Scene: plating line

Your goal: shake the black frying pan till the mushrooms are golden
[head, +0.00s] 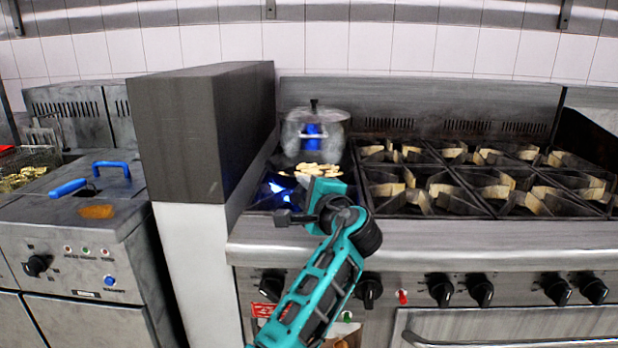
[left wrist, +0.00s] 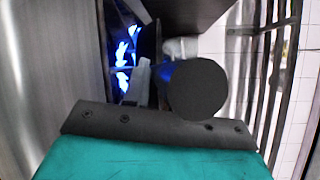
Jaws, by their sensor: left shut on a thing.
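Pale tan mushroom slices (head: 318,169) lie in a loose heap over the front left burner in the head view. The black frying pan under them is mostly hidden by my gripper and the dark stove. My left gripper (head: 314,199) is just in front of the mushrooms, shut on the pan's handle. In the left wrist view a dark round end (left wrist: 197,90), which looks like the handle's end, fills the middle. Blue flames (head: 284,192) burn at the pan's left; they also show in the wrist view (left wrist: 122,55). My right gripper is not in view.
A tall dark block (head: 178,135) walls off the left side. Several unlit burners (head: 436,190) to the right are empty. A fryer (head: 75,225) with blue handles stands at far left.

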